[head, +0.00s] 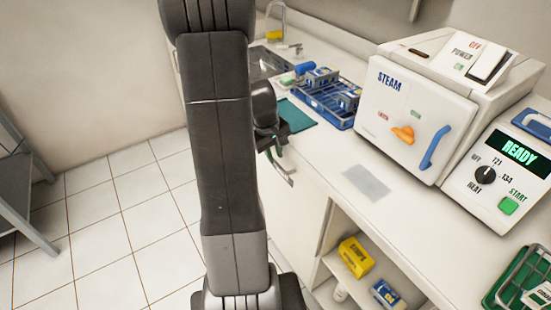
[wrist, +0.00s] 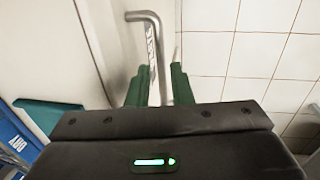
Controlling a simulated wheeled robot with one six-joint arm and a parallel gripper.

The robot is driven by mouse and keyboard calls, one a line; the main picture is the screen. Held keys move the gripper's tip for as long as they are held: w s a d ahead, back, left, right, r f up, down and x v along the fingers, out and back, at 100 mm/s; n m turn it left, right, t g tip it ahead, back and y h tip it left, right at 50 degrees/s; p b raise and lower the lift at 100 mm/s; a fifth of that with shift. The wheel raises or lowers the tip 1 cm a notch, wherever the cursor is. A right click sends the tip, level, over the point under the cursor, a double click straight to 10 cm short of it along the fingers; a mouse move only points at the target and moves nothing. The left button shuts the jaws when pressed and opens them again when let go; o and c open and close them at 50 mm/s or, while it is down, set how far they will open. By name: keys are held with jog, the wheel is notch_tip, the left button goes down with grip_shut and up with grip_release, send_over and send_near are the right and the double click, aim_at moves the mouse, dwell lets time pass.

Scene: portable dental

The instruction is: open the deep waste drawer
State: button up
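The waste drawer's white front (head: 290,205) is on the cabinet below the counter in the head view, partly hidden by my arm. It looks flush with the cabinet. Its metal bar handle (head: 283,172) shows just below my gripper (head: 277,150). In the wrist view the handle (wrist: 155,35) runs down between the two green fingers of my gripper (wrist: 158,85). The fingers are apart, one on each side of the bar, with a visible gap at the right finger. I cannot tell whether the left finger touches the bar.
A teal mat (head: 297,117) and a blue wire rack (head: 330,100) lie on the counter near my gripper. A steam sterilizer (head: 415,110) stands to the right. An open shelf holds a yellow box (head: 356,257). The tiled floor (head: 110,230) to the left is clear.

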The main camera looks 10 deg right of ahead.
jog(key=shift+w+d+f, duration=0.1)
jog(key=shift+d+f, duration=0.05)
jog(key=shift+f, duration=0.45)
jog(key=shift+d+f, duration=0.1)
jog(key=shift+f, duration=0.45)
grip_shut()
jog(key=s+a+b, duration=0.2)
jog(key=s+a, duration=0.2)
jog(key=a, duration=0.8)
jog(key=s+a+b, duration=0.2)
jog(key=s+a, duration=0.3)
jog(key=a, duration=0.7)
jog(key=shift+a, duration=0.4)
